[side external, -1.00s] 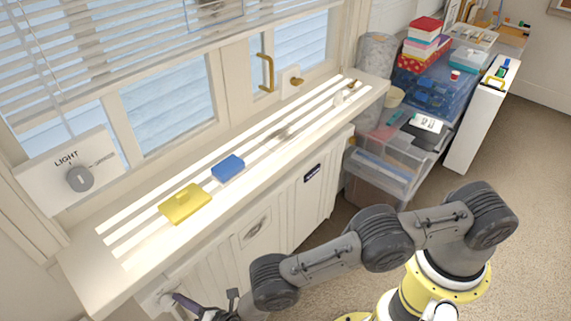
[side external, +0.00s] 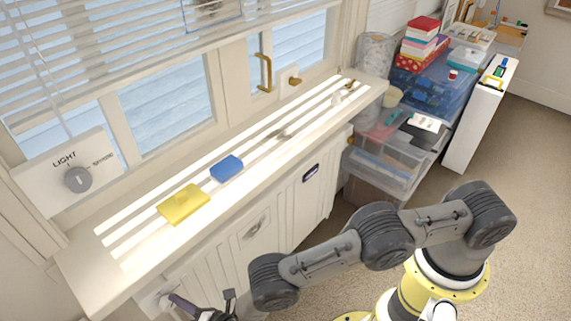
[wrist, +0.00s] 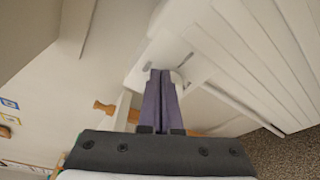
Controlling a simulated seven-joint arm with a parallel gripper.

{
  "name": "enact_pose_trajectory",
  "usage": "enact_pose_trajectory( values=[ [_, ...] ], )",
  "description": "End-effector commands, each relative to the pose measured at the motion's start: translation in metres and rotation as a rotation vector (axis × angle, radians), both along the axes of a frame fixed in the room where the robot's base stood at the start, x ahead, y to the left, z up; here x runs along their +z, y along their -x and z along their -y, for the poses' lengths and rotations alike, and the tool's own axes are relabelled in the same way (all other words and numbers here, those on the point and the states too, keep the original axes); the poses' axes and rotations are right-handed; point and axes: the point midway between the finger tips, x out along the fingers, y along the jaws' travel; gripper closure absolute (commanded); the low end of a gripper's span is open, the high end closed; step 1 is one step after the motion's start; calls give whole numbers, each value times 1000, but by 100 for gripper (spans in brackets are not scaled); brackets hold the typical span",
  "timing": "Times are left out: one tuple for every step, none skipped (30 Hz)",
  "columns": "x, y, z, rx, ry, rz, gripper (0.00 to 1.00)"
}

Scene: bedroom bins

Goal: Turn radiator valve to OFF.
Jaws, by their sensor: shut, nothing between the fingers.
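The white ribbed radiator (side external: 285,215) stands under the window sill, and its slatted face also fills the upper right of the wrist view (wrist: 235,50). At its lower left end a pale round fitting on a plate (side external: 152,301) may be the valve; its markings cannot be read. My gripper (side external: 175,298) is at this fitting in the side external view. In the wrist view its purple fingers (wrist: 160,75) are together and empty, with tips close to or touching a white plate (wrist: 150,62) at the radiator's end. The fingers hide part of that area, and contact cannot be told.
The sill (side external: 110,270) juts out above my gripper and holds a yellow block (side external: 183,205) and a blue block (side external: 227,168). A grey dial (side external: 78,179) marked LIGHT is on the wall. A wooden peg (wrist: 105,107) is left of my fingers. Clear bins (side external: 385,160) stand right.

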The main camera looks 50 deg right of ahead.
Motion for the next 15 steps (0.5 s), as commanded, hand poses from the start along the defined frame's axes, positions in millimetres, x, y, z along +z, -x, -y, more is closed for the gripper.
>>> enact_pose_trajectory(
  values=[
    [2, 1, -1, 6, 0, -1, 100],
    [2, 1, 0, 5, 0, -1, 100],
    [3, 1, 1, 4, 0, -1, 100],
    [4, 1, 2, 4, 0, -1, 100],
    [4, 1, 2, 3, 0, -1, 100],
    [5, 1, 3, 3, 0, -1, 100],
    [5, 2, 3, 3, 0, -1, 100],
    [5, 3, 3, 3, 1, 0, 100],
    [5, 6, 3, 4, 1, -1, 100],
    [5, 9, 3, 4, 2, -1, 100],
    [4, 13, 3, 5, 2, -2, 100],
    [4, 17, 3, 3, 2, -2, 100],
    [4, 20, 3, 4, 2, -2, 100],
    [5, 24, 3, 3, 1, -1, 100],
    [5, 28, 3, 3, 1, 0, 100]
  ],
)
